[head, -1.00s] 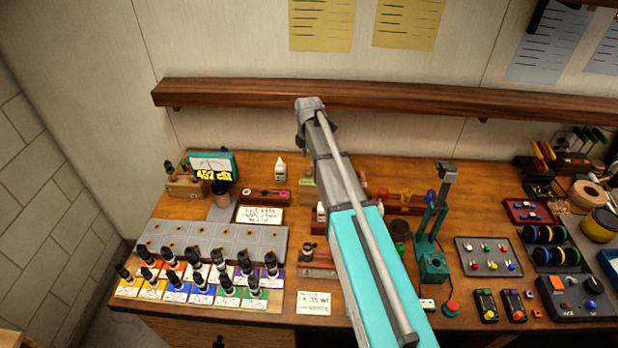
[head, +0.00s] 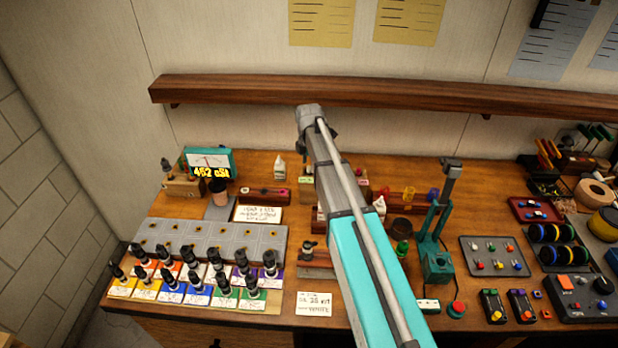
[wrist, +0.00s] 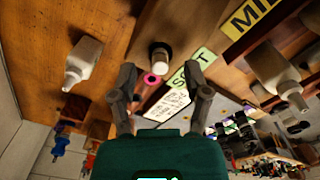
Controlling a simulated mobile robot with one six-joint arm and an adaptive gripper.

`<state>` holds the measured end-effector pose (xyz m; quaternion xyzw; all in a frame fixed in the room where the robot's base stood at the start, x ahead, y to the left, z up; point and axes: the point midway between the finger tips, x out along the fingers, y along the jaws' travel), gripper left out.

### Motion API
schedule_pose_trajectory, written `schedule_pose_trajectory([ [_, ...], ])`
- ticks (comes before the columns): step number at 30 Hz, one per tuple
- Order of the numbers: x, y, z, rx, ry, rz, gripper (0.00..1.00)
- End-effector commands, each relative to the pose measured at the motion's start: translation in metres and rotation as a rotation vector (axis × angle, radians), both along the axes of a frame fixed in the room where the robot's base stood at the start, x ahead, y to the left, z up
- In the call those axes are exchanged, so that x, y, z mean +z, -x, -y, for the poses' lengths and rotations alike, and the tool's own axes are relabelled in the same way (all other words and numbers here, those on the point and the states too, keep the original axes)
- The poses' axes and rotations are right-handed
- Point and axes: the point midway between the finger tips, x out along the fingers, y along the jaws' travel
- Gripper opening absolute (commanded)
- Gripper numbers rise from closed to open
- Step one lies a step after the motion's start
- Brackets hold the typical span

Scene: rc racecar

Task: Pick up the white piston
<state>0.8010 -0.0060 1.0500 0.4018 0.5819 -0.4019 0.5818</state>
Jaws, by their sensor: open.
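My gripper (wrist: 161,74) is open and empty. Its two fingers are spread to either side of the cylinder in the picture, with the cylinder a little beyond the tips. I cannot tell the exact distance.
A white bottle (wrist: 84,60) stands left and another (wrist: 276,72) right of the cylinder. A pink ring (wrist: 152,79), a green label (wrist: 190,72) and a white card (wrist: 168,106) lie close by. A wooden shelf (head: 230,90) runs along the wall.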

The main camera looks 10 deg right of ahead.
Motion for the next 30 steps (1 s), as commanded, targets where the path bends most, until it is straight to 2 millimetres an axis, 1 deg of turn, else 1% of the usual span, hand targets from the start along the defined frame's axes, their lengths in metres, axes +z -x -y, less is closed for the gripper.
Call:
schedule_pose_trajectory([
  [1,-0.0069,0.0,0.0,0.0,0.0,0.0,0.62],
  [6,-0.0121,-0.0001,0.0,0.0,0.0,0.0,0.62],
  [25,-0.0119,-0.0001,0.0,0.0,0.0,0.0,0.62],
  [26,-0.0119,0.0,0.0,0.0,0.0,0.0,0.58],
  [30,-0.0119,-0.0002,-0.0001,0.0,0.0,0.0,0.32],
])
